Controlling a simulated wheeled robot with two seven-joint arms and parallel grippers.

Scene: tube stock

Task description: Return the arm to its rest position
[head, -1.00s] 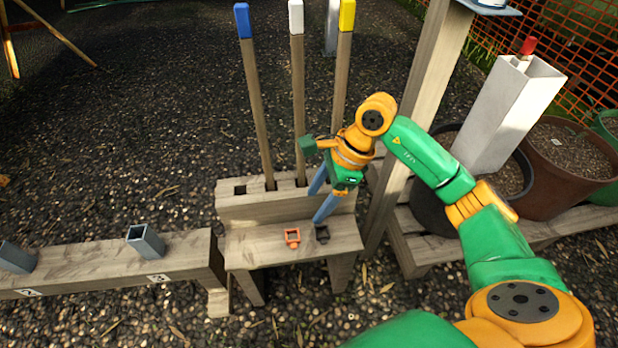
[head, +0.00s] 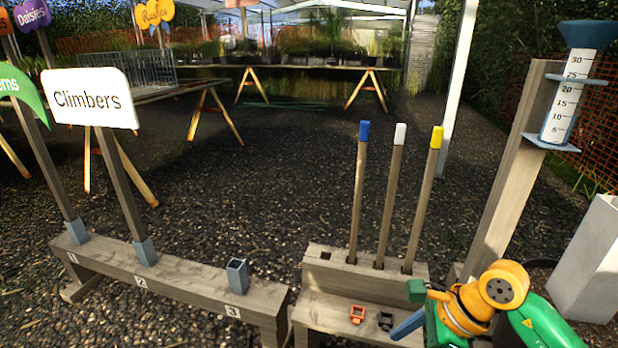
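My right arm reaches in at the lower right of the head view. Its gripper (head: 408,325) is at the bottom edge, in front of the low wooden bench (head: 318,310). One blue finger shows, pointing left; the rest is cut off, so I cannot tell whether it is open or shut. Nothing is seen held in the visible part. My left gripper is out of view.
An orange clip (head: 357,314) and a black clip (head: 386,321) lie on the bench. Blue-tipped (head: 357,200), white-tipped (head: 390,205) and yellow-tipped (head: 423,205) stakes stand behind. Left are a numbered beam (head: 185,279) and a Climbers sign (head: 92,98). A rain gauge post (head: 510,180) stands right.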

